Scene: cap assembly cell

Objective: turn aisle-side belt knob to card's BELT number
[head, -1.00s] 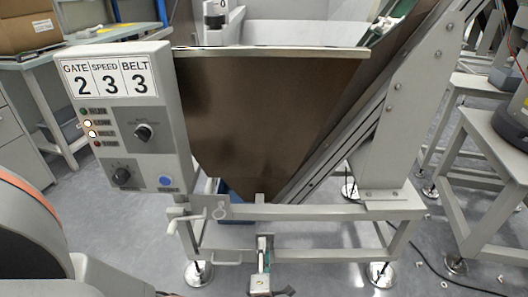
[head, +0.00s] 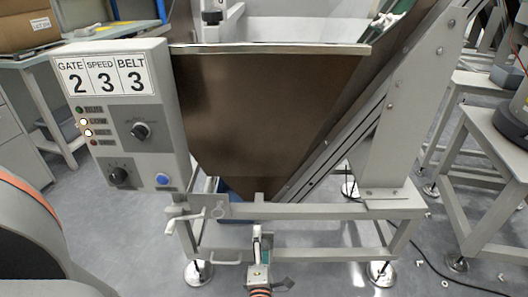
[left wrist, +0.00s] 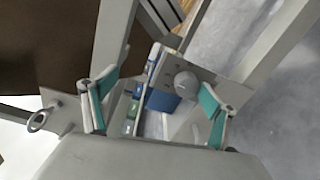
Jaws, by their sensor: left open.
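The card (head: 104,76) on the grey control panel (head: 170,110) reads GATE 2, SPEED 3, BELT 3. The panel carries an upper dark knob (head: 140,130) and a lower dark knob (head: 118,176); their small labels and scales are unreadable. My left gripper (head: 262,240) is low at the centre, by the hopper frame's lower rail, away from the panel. In the left wrist view its teal-padded fingers (left wrist: 157,102) are apart with nothing gripped. A rounded grey knob-like part (left wrist: 186,83) on a plate shows beyond them; I cannot tell if it is the belt knob. My right gripper is not visible.
A brown hopper (head: 265,120) and sloping metal frame (head: 390,150) stand behind my gripper. A grey stand (head: 500,150) is at right. A cable and small scraps lie on the floor.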

